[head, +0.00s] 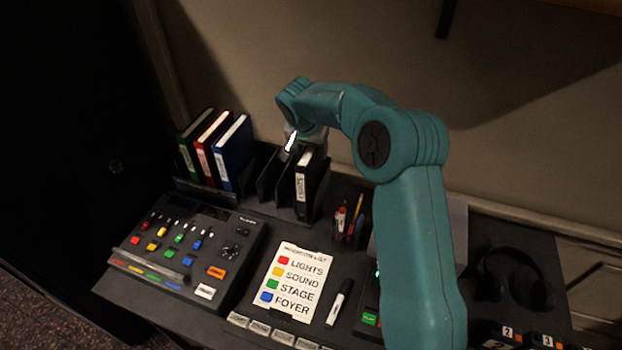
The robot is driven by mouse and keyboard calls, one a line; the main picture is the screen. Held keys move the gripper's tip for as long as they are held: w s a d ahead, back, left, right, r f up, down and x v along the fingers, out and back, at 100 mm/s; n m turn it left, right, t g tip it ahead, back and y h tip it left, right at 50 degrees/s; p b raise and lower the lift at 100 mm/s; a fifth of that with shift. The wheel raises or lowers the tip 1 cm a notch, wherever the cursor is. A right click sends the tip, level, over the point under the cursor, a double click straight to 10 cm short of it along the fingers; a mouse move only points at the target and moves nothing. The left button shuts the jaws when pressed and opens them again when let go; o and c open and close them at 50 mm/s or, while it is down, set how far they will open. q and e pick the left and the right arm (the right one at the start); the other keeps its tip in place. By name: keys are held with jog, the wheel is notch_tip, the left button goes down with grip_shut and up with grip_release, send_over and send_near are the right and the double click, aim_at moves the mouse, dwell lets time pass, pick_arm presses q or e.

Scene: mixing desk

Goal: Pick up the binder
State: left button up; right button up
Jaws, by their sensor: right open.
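A black binder (309,187) with a white spine label stands upright at the right end of the dark rack on the desk. Green (190,143), red (209,145) and blue (234,152) binders stand in the left part of the rack. My right arm reaches in from the lower right and bends over the rack. My right gripper (290,143) is open at the top of the rack, just left of the black binder's top edge. Whether it touches the binder cannot be told. My left gripper is not in view.
A mixing console (188,262) fills the desk's left. A labelled card (289,281), a marker (338,303) and a pen holder (350,224) lie or stand in front of and beside the rack. Headphones (510,272) lie at the right. The wall is close behind the rack.

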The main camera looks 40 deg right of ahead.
jog(key=shift+s+d, duration=0.1)
jog(key=shift+w+f, duration=0.25)
jog(key=shift+s, duration=0.2)
jog(key=shift+w+f+b, duration=0.1)
jog(key=shift+b, duration=0.3)
dwell(0.3)
grip_shut()
